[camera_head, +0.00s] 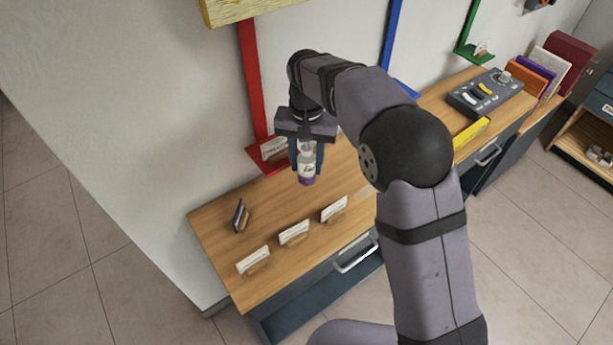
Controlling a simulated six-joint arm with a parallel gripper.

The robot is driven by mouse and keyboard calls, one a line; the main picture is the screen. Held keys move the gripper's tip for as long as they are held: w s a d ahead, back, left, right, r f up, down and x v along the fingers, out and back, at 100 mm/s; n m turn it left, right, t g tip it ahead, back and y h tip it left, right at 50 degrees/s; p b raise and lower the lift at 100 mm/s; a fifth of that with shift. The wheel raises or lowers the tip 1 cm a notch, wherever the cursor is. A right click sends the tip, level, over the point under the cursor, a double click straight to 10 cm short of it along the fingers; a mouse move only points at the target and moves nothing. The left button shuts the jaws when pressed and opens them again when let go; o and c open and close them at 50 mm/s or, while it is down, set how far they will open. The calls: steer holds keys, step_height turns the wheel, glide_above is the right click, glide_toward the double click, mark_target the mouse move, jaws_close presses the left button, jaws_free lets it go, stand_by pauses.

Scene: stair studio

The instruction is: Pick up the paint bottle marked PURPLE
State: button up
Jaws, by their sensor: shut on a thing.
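My gripper (306,160) points down over the wooden cabinet top (215,235). Its jaws are shut on a small paint bottle (307,171). The bottle is upright, with a white label and a purple band at its bottom. The writing on the label is too small to read. The bottle's top is partly hidden between the fingers. It appears to be held above the cabinet top, but I cannot tell how large the gap is.
Several white cards in wooden holders (294,233) stand along the front of the cabinet top. A small dark frame (240,216) stands at left. A red bracket (252,80) is on the wall behind. A grey control box (486,93) and books (567,52) stand at right.

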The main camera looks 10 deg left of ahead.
mark_target(307, 148)
steer(key=shift+r, duration=2.7)
steer(key=shift+d, duration=0.1)
